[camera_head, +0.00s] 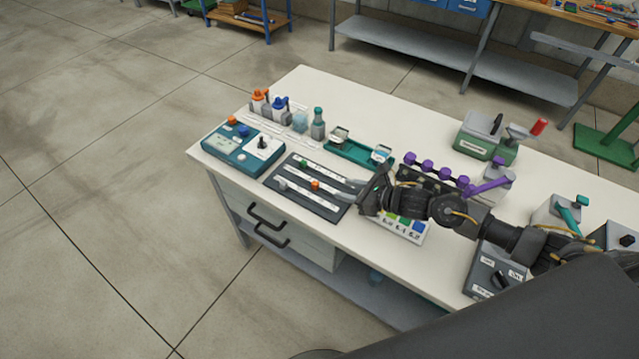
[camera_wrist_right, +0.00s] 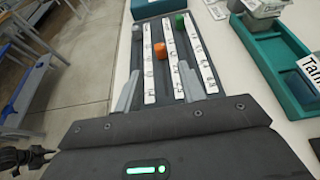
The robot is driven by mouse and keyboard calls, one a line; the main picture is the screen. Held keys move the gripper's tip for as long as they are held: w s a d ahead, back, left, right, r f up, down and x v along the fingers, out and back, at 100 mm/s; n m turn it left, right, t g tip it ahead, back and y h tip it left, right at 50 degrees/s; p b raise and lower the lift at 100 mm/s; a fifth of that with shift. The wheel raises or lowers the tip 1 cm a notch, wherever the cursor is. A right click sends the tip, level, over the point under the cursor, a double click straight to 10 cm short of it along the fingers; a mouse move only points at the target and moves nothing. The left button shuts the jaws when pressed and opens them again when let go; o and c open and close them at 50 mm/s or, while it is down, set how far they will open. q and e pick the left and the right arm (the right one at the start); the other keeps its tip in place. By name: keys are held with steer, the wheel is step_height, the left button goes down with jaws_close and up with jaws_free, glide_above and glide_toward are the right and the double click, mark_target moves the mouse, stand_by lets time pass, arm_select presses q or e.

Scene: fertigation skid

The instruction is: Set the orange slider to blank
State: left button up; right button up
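A green slider (camera_wrist_right: 180,22) and a grey slider (camera_wrist_right: 138,30) sit on the tracks either side. The labels beside the tracks are too small to read. My right gripper (camera_wrist_right: 158,90) is open and empty over the near end of the panel, its fingers apart and short of the orange knob.
A teal control box (camera_head: 228,152) with a joystick stands left of the panel. A green tray (camera_head: 350,151) lies behind it. Purple-knobbed levers (camera_head: 437,170) and a grey switch box (camera_head: 490,272) stand to the right. The bench's back left corner (camera_head: 305,85) is clear.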

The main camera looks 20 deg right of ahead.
mark_target(317, 184)
steer(key=p+x, duration=0.2)
steer(key=x, duration=0.8)
steer(key=shift+w+a, duration=0.2)
steer(key=shift+w, duration=0.05)
steer(key=shift+c, duration=0.3)
jaws_close()
